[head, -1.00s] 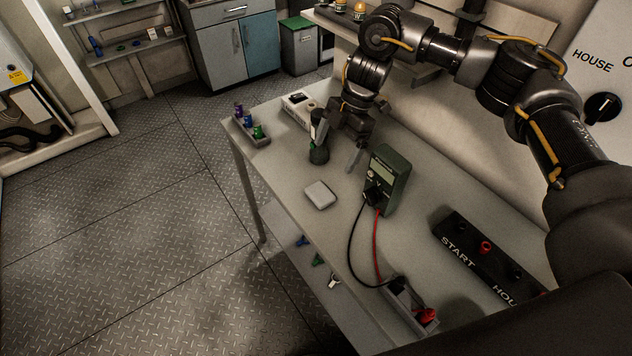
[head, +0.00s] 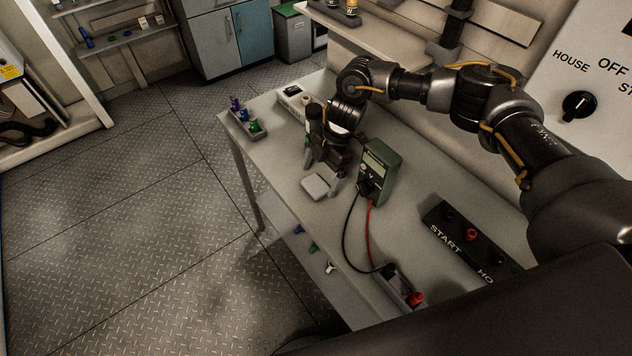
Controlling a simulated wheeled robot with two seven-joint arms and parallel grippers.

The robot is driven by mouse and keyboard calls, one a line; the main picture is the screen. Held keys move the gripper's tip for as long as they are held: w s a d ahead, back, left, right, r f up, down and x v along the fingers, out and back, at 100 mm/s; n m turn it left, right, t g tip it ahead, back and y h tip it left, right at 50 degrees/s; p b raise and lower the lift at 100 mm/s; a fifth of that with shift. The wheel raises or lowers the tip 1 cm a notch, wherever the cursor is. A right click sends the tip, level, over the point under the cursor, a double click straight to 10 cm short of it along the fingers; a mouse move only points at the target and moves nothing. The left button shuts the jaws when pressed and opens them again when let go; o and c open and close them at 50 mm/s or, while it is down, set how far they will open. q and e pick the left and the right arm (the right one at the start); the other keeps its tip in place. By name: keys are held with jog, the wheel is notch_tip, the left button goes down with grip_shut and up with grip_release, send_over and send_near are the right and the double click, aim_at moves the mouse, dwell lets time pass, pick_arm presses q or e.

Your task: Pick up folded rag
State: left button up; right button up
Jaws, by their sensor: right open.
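The folded rag (head: 314,188) is a small pale grey square pad lying flat on the grey table, near its front-left edge. My right gripper (head: 321,173) points down at the rag's far side. Its fingers are apart, one toward the rag's far left and one by its right side. Nothing is held between them. I cannot tell whether the fingertips touch the rag or the table. My left gripper is out of view.
A green multimeter (head: 380,167) with leads stands close right of the gripper. A rack of small coloured items (head: 246,124) sits at the far-left corner. A START box (head: 468,243) lies to the right.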

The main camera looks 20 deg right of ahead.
aim_at(318, 183)
jog(key=shift+x, duration=1.1)
jog(key=c, duration=1)
notch_tip(318, 183, up, 10)
jog(key=b, duration=0.2)
jog(key=shift+b, duration=0.35)
jog(key=shift+c, duration=0.2)
jog(key=o, duration=0.4)
jog(key=c, duration=0.3)
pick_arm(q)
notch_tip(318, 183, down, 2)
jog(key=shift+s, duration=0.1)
pick_arm(e)
jog(key=s+a+r+m+t, duration=0.1)
jog(key=s+a+m, duration=0.1)
jog(key=s+m, duration=0.1)
jog(key=s+a+r+m+t, duration=0.1)
jog(key=s+a+m, duration=0.1)
jog(key=s+m, duration=0.1)
jog(key=s+a+r+m+t, duration=0.2)
jog(key=s+a+m, duration=0.1)
jog(key=m, duration=0.2)
jog(key=shift+s+m, duration=0.3)
jog(key=shift+c, duration=0.2)
